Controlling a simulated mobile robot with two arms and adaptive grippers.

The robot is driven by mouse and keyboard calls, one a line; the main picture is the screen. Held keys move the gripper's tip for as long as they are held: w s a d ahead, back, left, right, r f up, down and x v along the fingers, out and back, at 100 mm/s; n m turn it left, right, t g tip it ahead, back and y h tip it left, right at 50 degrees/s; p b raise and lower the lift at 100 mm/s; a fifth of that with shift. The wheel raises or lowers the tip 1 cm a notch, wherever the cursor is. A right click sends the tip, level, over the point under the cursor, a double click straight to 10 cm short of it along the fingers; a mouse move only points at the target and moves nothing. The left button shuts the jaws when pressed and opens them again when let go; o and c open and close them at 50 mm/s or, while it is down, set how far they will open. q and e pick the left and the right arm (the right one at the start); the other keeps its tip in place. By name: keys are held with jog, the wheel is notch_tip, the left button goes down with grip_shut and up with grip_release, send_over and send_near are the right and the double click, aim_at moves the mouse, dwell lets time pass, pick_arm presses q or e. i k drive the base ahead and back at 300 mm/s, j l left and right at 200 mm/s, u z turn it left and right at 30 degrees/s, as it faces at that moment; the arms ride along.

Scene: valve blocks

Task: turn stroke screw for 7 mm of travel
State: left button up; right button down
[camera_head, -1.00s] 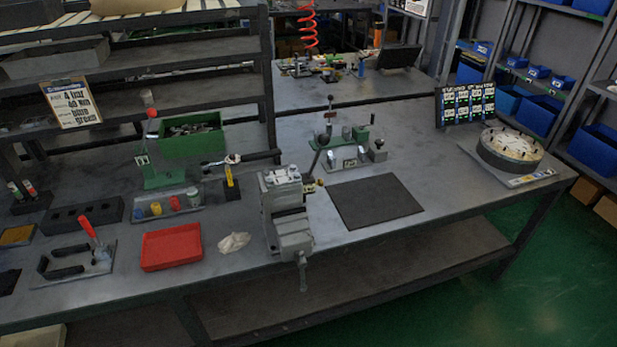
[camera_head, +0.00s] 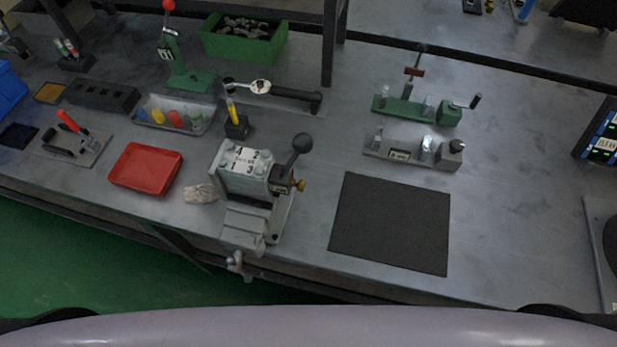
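A grey valve block (camera_head: 243,163) with the numbers 1, 2 and 3 on its top face is held in a grey vise (camera_head: 246,220) at the bench's front edge. A lever with a black ball knob (camera_head: 302,143) rises at the block's right side. A small brass-coloured screw or knob (camera_head: 299,186) sticks out to the right below it; I cannot tell for certain that this is the stroke screw. Its thread and any scale are too small to read. Neither of my grippers is in view, and nothing touches the block.
A red tray (camera_head: 146,168) and a crumpled cloth (camera_head: 200,193) lie left of the vise. A dark mat (camera_head: 391,222) lies bare to its right. A torque wrench (camera_head: 275,91) and green bin (camera_head: 243,38) are behind the vise.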

aim_at(300, 186)
jog(key=k+l, duration=0.2)
jog(key=l, duration=0.2)
jog(key=k+l+u, duration=0.1)
jog(key=l, duration=0.35)
jog(key=k+l, duration=0.35)
jog(key=l+u, duration=0.05)
